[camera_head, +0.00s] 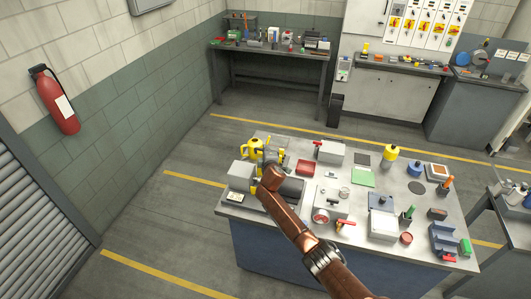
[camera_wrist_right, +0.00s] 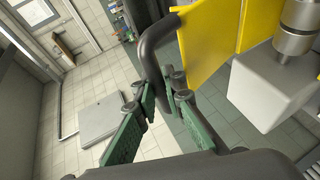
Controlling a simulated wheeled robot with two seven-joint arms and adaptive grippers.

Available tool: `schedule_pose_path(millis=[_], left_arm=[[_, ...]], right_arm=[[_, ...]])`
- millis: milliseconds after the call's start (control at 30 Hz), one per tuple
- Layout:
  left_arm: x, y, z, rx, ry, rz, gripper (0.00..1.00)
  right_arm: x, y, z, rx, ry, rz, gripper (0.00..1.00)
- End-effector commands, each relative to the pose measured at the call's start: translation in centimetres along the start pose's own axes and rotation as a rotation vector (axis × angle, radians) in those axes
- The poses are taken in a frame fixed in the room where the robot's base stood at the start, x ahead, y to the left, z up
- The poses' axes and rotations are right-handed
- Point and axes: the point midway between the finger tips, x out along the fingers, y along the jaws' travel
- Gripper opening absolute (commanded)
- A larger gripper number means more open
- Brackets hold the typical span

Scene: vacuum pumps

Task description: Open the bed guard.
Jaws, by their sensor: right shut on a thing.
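The bed guard shows in the right wrist view as a yellow panel (camera_wrist_right: 208,40) with a black curved handle (camera_wrist_right: 150,48). My right gripper (camera_wrist_right: 166,95) has its green-padded fingers closed around the lower part of this handle. In the head view my brown right arm reaches over the left end of the workbench (camera_head: 453,219), and its wrist hides most of the right gripper and the guard. Small yellow parts show around the wrist, and I cannot tell which of them belong to the guard. My left gripper is in neither view.
A grey block with a metal cylinder (camera_wrist_right: 298,40) stands close beside the panel. A grey box (camera_head: 241,176) is left of my wrist. A red box (camera_head: 305,167), a green sheet (camera_head: 363,178) and several pump parts crowd the bench. Open floor lies to its left.

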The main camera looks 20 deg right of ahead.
Motion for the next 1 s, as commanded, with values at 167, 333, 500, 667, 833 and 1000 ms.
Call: schedule_pose_path(millis=[167,333,500,667,833,1000], left_arm=[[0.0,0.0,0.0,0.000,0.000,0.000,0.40],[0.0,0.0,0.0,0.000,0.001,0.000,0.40],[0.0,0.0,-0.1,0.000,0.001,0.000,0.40],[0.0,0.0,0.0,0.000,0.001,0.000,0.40],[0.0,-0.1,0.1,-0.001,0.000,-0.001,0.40],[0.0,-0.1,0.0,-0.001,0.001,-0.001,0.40]], right_arm=[[0.0,0.4,-0.1,-0.001,0.002,0.006,0.00],[0.0,0.4,-0.1,0.000,0.002,0.006,0.14],[0.0,0.3,-0.1,0.000,0.001,0.004,0.22],[0.0,0.2,-0.1,0.000,0.001,0.002,0.22],[-0.4,0.1,-0.1,0.000,0.001,0.003,0.22],[-1.9,0.1,-0.1,0.001,0.001,0.004,0.22]])
